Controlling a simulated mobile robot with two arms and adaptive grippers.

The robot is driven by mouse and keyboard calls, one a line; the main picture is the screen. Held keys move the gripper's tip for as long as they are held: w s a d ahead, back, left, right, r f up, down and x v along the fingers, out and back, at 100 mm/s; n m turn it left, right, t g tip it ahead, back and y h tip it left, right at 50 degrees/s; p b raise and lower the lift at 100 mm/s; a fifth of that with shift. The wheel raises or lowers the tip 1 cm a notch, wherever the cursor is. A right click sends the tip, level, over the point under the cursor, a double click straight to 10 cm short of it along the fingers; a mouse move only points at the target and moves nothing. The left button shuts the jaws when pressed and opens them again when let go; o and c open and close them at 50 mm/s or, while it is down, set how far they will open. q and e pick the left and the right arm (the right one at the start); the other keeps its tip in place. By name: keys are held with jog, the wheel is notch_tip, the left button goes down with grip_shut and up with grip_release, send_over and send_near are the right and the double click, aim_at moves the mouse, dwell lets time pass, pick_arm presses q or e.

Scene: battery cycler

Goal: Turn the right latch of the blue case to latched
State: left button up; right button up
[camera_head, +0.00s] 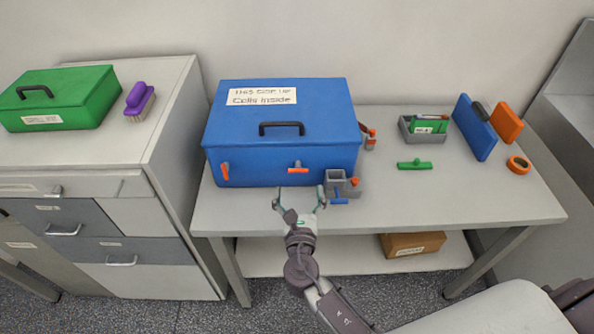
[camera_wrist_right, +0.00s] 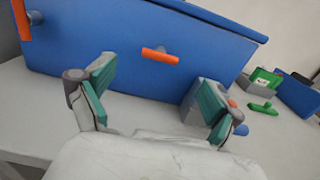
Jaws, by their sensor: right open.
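The blue case (camera_head: 250,162) stands shut on the table, with a black handle on its lid. Its right latch (camera_head: 298,168) is an orange bar lying about level on the front face; it also shows in the right wrist view (camera_wrist_right: 160,55). The left latch (camera_head: 225,171) is an orange bar standing upright; it also shows in the right wrist view (camera_wrist_right: 21,18). My right gripper (camera_head: 300,194) is open and empty in front of the right latch, apart from it. In the right wrist view its fingers (camera_wrist_right: 155,95) are spread below the latch. My left gripper is not in view.
A grey holder (camera_head: 343,184) with orange and blue parts stands close to the right finger, by the case's front right corner. The table's front right is clear.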

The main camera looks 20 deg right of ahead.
aim_at(298, 168)
jog(key=x, duration=0.6)
jog(key=shift+c, duration=0.3)
jog(key=shift+f, duration=0.1)
jog(key=c, duration=1.1)
